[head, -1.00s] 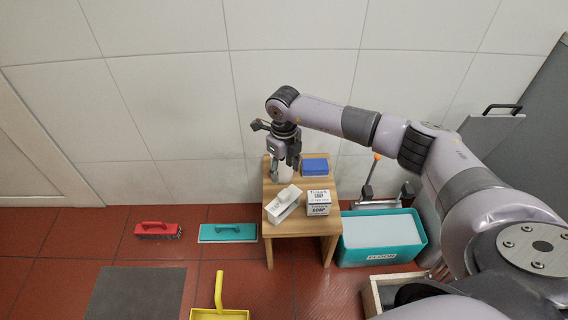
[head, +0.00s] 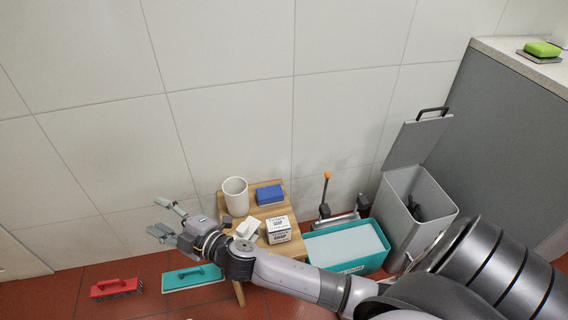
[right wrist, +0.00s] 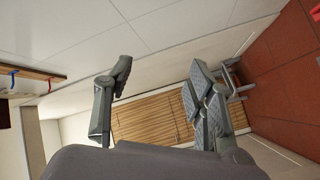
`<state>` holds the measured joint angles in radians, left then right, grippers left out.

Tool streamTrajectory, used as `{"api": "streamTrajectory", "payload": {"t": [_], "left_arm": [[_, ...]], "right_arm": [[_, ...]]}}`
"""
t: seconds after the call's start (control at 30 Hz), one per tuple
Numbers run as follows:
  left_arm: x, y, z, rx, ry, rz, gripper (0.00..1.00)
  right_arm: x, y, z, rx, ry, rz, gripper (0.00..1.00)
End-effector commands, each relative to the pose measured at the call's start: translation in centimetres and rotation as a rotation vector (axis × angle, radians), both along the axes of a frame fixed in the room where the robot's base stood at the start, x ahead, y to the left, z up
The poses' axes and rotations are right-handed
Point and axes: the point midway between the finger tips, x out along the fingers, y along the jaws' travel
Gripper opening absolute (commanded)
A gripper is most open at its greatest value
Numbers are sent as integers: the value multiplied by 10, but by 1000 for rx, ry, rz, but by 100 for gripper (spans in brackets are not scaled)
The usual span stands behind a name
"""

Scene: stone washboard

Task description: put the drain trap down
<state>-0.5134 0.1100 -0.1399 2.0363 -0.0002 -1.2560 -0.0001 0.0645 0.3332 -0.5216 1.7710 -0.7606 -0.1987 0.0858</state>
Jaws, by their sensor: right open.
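My right gripper (head: 168,222) is open and empty, its fingers pointing left, in the air to the left of a small wooden table. Its spread fingers also show in the right wrist view (right wrist: 160,105) with nothing between them. I cannot tell for certain which thing is the drain trap. A white, open-topped cylinder (head: 235,197) stands upright at the back left of the wooden table (head: 272,212), apart from my gripper. My left gripper is not in view.
The table also holds a blue block (head: 270,195), soap boxes (head: 278,230) and a white piece (head: 247,228). A teal tub (head: 345,248) and grey bin (head: 405,190) stand right. A red brush (head: 116,289) and teal scrubber (head: 192,277) lie on the floor.

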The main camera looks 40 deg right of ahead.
Motion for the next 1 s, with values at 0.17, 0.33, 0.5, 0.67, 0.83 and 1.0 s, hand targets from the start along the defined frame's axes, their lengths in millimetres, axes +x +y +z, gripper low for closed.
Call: {"api": "streamTrajectory", "payload": {"t": [0.17, 0.33, 0.5, 0.67, 0.83, 1.0], "left_arm": [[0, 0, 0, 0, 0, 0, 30], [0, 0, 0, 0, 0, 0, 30], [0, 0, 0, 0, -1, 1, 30], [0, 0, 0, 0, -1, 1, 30], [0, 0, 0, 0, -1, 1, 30], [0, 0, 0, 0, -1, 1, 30]], "right_arm": [[-60, -81, -105, 243, 473, -401, 50], [-163, -117, -189, 377, 914, -662, 50], [-252, -121, -228, 443, 1232, -791, 50], [-290, -119, -237, 464, 1361, -831, 50], [-294, -119, -238, 465, 1378, -835, 50], [-294, -119, -238, 464, 1376, -835, 50]]}}
